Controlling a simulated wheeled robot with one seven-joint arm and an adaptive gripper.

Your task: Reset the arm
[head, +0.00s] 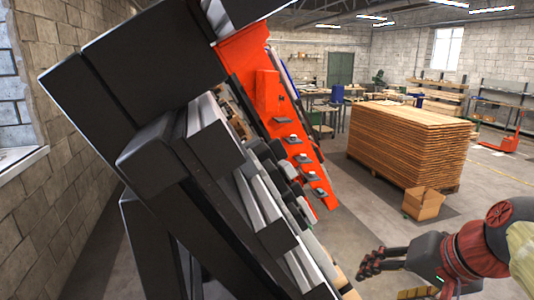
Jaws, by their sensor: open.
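My gripper (368,264) is at the lower right of the head view, at the end of my arm, which reaches in from the right edge. Its dark fingers point left and are spread apart, with nothing visible between them. It is in front of the lower end of the large tilted gantry machine (190,120). I cannot tell the exact gap between them.
The black gantry with its orange beam (290,135) fills the left and middle. A tall stack of wooden boards (410,145) stands at the right, with an open cardboard box (423,204) before it. Grey floor (350,225) is clear between. An orange pallet jack (508,143) is farther back.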

